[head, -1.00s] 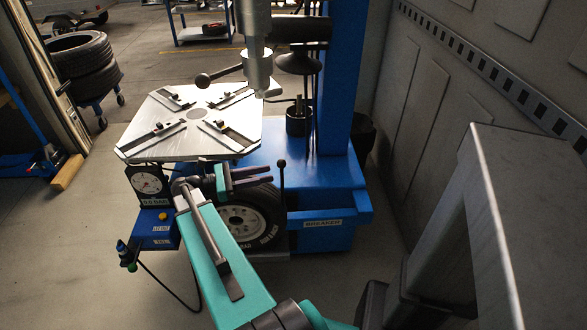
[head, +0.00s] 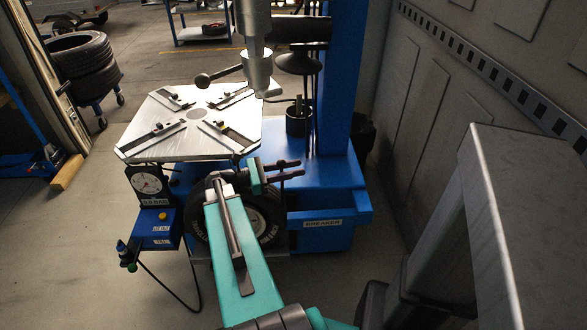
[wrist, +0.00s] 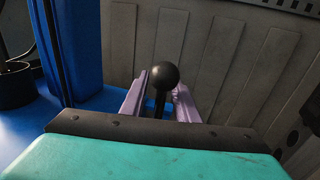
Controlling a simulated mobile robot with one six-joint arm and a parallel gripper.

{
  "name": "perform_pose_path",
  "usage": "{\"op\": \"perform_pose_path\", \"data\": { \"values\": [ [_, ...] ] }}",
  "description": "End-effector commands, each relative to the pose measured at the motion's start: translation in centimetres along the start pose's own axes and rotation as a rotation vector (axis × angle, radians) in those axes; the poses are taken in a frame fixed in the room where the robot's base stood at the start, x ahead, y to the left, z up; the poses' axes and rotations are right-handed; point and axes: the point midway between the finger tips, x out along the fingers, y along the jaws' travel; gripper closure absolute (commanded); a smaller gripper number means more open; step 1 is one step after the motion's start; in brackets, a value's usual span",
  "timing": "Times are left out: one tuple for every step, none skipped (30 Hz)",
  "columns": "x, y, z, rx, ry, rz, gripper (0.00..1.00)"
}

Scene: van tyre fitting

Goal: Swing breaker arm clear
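The breaker arm's lever has a round black knob (wrist: 166,77) on a dark stem. In the wrist view the knob stands between my two pale lilac fingers, near the middle. My gripper (head: 301,168) reaches out to the right at the front of the blue tyre changer (head: 325,190), above the box labelled BREAKER. Its fingers are apart on either side of the stem, and small gaps seem to show. The stem's lower part is hidden behind my gripper and palm. In the head view the knob is hard to tell from the dark fingers.
The silver turntable (head: 165,140) is to the left, with a pressure gauge (head: 147,181) below. The blue column (head: 342,70) rises behind. The grey wall (head: 415,90) is to the right.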

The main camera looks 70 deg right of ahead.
Motion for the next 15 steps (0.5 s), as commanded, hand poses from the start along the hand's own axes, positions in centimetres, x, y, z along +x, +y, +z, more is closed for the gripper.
{"op": "perform_pose_path", "data": {
  "values": [
    [0.06, 0.0, 0.0, 0.0, 0.0, 0.0, 0.72],
    [0.07, 0.0, -0.01, 0.0, 0.0, 0.0, 0.72],
    [0.08, 0.0, -0.01, 0.0, 0.0, 0.0, 0.72],
    [0.07, 0.0, -0.01, 0.0, 0.0, 0.0, 0.72],
    [0.07, 0.0, -0.01, 0.0, 0.0, 0.0, 0.72],
    [0.06, 0.0, -0.01, 0.0, 0.0, 0.0, 0.72],
    [0.06, 0.0, -0.01, 0.0, 0.0, 0.0, 0.72],
    [0.06, 0.0, -0.01, 0.0, 0.0, 0.0, 0.72],
    [0.06, 0.0, -0.01, 0.0, 0.0, 0.0, 0.79],
    [0.06, 0.0, -0.01, 0.0, 0.0, 0.0, 0.84],
    [0.06, -0.01, -0.01, 0.0, 0.0, 0.0, 0.89],
    [0.06, -0.01, -0.01, 0.0, 0.0, 0.0, 0.96],
    [0.05, -0.01, -0.01, 0.0, 0.0, 0.0, 1.0],
    [0.05, -0.01, -0.01, 0.0, 0.0, 0.0, 1.0],
    [0.05, -0.01, -0.01, 0.0, 0.0, 0.0, 1.0]
  ]
}}
